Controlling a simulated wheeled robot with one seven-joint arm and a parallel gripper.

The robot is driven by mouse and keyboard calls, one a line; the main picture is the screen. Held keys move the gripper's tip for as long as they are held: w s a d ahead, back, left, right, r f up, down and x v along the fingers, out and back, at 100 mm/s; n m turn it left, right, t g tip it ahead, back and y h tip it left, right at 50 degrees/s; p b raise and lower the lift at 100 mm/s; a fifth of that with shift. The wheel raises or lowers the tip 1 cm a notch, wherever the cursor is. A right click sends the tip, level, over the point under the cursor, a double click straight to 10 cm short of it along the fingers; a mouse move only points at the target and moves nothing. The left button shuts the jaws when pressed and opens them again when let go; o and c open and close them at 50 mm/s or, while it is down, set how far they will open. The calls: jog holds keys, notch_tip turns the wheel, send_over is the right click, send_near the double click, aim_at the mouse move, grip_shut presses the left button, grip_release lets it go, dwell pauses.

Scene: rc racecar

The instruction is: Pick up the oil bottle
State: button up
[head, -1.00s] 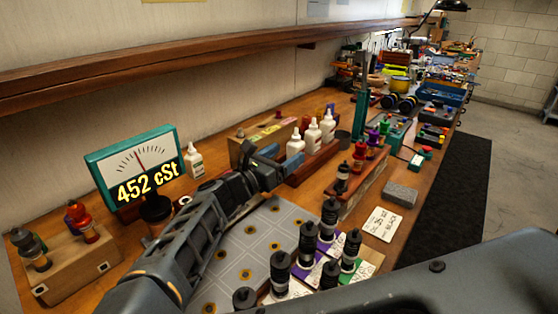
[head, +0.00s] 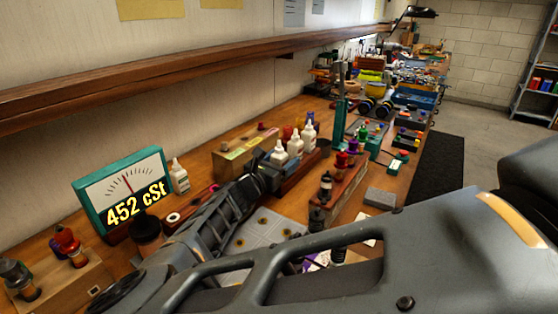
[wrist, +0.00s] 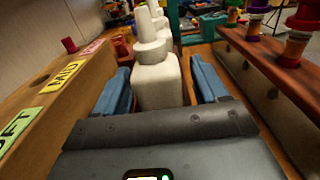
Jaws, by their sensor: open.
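Three white squeeze bottles with pointed caps stand in a row in a reddish wooden rack: the nearest (head: 279,154), a middle one (head: 295,146) and a far one (head: 309,134). A similar white bottle (head: 180,177) stands alone beside the meter. I cannot tell by a label which is the oil bottle. In the wrist view, the nearest white bottle (wrist: 158,84) is upright between the blue fingers of my gripper (wrist: 162,82). The gripper is open, with a gap on both sides of the bottle. The bottle's base is hidden by my gripper's body.
A wooden box with colored labels (wrist: 50,95) stands close on the left of my gripper. A wooden rack with colored bottles (wrist: 262,66) stands on the right. A teal meter (head: 124,196) reads 452 cSt. A long shelf (head: 180,75) runs along the wall above.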

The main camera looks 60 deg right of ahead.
jog(key=shift+c, duration=0.3)
jog(key=c, duration=1)
